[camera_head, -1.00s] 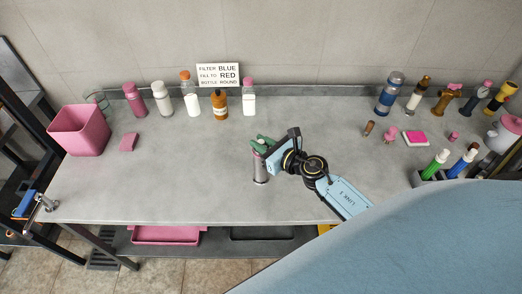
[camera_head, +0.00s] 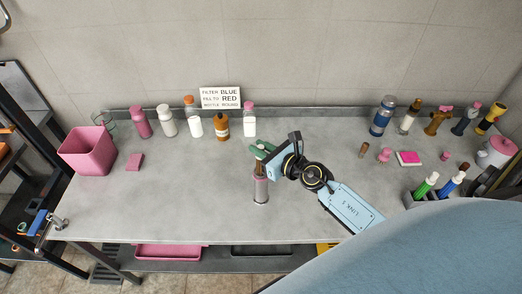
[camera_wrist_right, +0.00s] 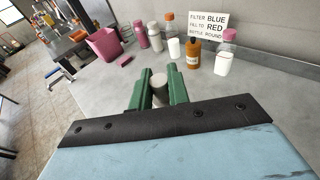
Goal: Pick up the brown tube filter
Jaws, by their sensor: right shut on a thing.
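My right gripper (camera_head: 260,150) has green fingers and is over the middle of the bench. It is shut on a slim brown piece (camera_head: 260,168), likely the brown tube filter, which shows just below the fingers. Directly under it stands an upright pinkish-grey tube (camera_head: 261,190) on the bench; whether the brown piece is still partly inside it I cannot tell. In the right wrist view a round pale grey top (camera_wrist_right: 159,82) sits between the green fingers (camera_wrist_right: 160,88). My left gripper is not in view.
A pink bin (camera_head: 87,152) and several bottles, including an orange one (camera_head: 222,128), stand along the back left. A rack (camera_head: 425,198) with a green and a blue tube is at the right. A small brown piece (camera_head: 365,149) lies nearby. The front left bench is clear.

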